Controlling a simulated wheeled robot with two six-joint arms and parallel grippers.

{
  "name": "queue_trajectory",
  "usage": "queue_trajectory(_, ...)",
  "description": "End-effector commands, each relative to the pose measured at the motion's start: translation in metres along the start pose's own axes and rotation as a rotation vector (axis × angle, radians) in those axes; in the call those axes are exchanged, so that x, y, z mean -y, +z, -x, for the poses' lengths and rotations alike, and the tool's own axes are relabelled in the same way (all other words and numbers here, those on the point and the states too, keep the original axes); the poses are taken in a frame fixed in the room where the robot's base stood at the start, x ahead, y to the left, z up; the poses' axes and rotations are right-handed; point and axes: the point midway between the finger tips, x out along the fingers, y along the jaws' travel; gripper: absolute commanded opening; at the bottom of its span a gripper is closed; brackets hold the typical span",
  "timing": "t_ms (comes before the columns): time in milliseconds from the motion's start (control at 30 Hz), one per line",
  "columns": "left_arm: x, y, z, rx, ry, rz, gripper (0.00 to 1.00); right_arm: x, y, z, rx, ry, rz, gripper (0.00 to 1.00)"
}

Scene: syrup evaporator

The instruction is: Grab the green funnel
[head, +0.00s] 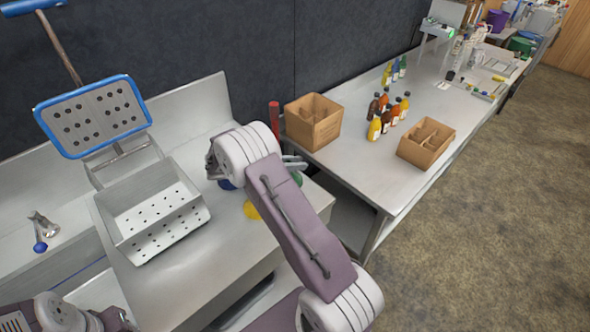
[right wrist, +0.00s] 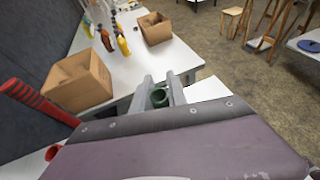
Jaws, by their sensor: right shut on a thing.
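The green funnel (right wrist: 159,97) shows between the two grey fingers of my right gripper (right wrist: 160,92) in the right wrist view. The fingers are shut on it. In the head view a small green part of the funnel (head: 297,178) shows beside my arm, and the fingertips of my right gripper (head: 293,162) stick out behind the wrist. The rest of the funnel is hidden by my arm. My left gripper (head: 118,319) is partly in view at the lower left edge; its jaws are not clear.
A yellow object (head: 251,210) and a blue one (head: 227,184) lie by my right arm. A perforated steel basin (head: 157,222) stands left. A red cylinder (head: 274,118), two cardboard boxes (head: 313,122) (head: 426,143) and several bottles (head: 388,115) stand toward the right table.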

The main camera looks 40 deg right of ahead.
Motion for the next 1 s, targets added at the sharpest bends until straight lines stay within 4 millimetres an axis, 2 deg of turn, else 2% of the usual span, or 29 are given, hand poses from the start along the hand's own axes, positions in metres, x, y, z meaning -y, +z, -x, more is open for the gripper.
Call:
queue_trajectory(67,0.000,0.000,0.000,0.000,0.000,0.000,0.40,-0.001,0.017,0.007,0.000,0.002,-0.006,0.00)
queue_trajectory(100,0.000,0.000,-0.001,0.000,0.000,0.000,0.40,0.005,0.022,0.009,0.001,0.001,-0.003,0.00)
queue_trajectory(400,0.000,0.000,-0.003,0.000,0.000,0.000,0.40,0.077,0.062,0.021,0.001,0.003,-0.002,0.00)
queue_trajectory(600,0.000,0.000,-0.003,0.000,0.000,0.000,0.40,0.109,0.080,0.026,0.001,0.001,-0.003,0.00)
queue_trajectory(767,0.000,0.000,-0.003,0.000,0.000,0.000,0.40,0.117,0.084,0.027,0.001,0.000,-0.001,0.00)
queue_trajectory(1000,0.000,0.000,-0.003,0.000,0.000,0.000,0.40,0.117,0.084,0.027,0.001,0.000,-0.001,0.00)
